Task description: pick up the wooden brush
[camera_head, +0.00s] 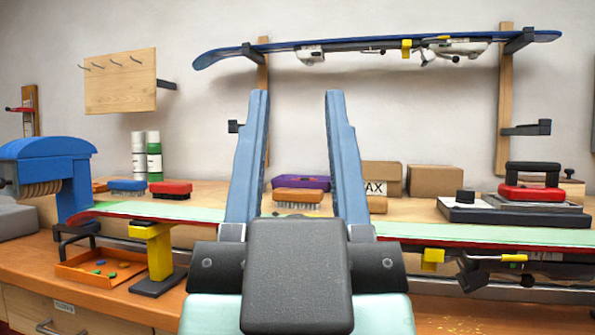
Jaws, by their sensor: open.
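The wooden brush (298,196) has an orange-brown back and grey bristles pointing down. It lies on the raised wooden shelf at the back of the bench, in front of a purple box. In the picture it appears between the two fingers of my gripper (292,95). My gripper is open and empty, its blue fingers pointing up and away from the camera. It is nearer the camera than the brush, and no contact shows. The brush's lower edge is close to the ski's line in the picture.
A green-topped ski (480,236) runs across the bench in front. A blue brush (127,186) and red brush (170,188) lie left. A purple box (290,181) and cardboard boxes (435,181) stand behind. A red-handled iron (533,190) is right.

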